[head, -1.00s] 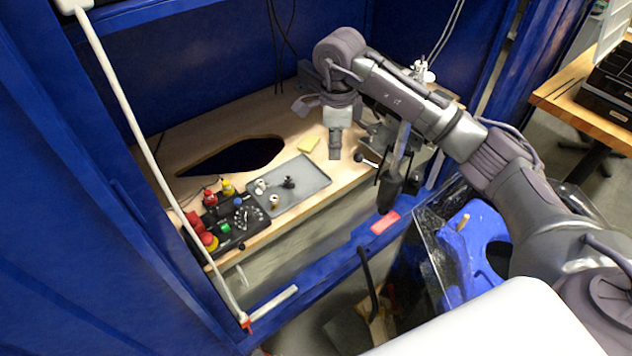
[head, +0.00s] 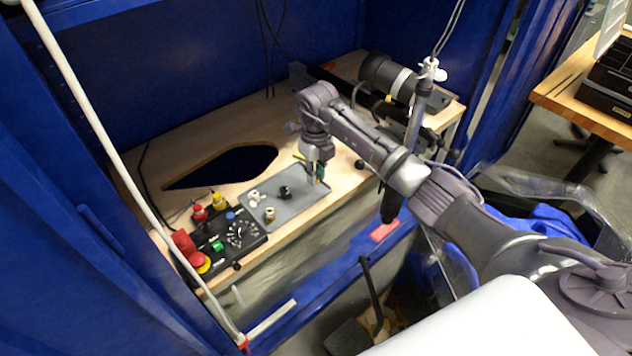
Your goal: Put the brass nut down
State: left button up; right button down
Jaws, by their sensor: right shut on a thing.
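My right gripper (head: 318,178) reaches down at the right end of the grey tray (head: 297,207). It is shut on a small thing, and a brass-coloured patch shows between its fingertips. I take this to be the brass nut (head: 320,173), mostly hidden by the fingers. The fingertips look close to the tray's right edge; I cannot tell whether the nut touches it. On the tray are white fittings (head: 255,197), a black fitting (head: 285,192) and a small white and brown piece (head: 270,213). My left gripper is not in view.
A black control box (head: 238,232) with coloured buttons stands left of the tray. A dark hole (head: 225,167) opens in the wooden bench behind. A yellow block (head: 299,156) sits partly behind my gripper. A black cylinder on a stand (head: 385,75) is at the back right.

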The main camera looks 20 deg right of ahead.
aim_at(316, 191)
notch_tip(316, 191, down, 4)
jog(key=shift+r, duration=0.25)
jog(key=shift+f, duration=0.2)
jog(key=c, duration=1.4)
grip_release()
jog(key=shift+r, duration=0.15)
notch_tip(316, 191, up, 12)
jog(key=p, duration=0.9)
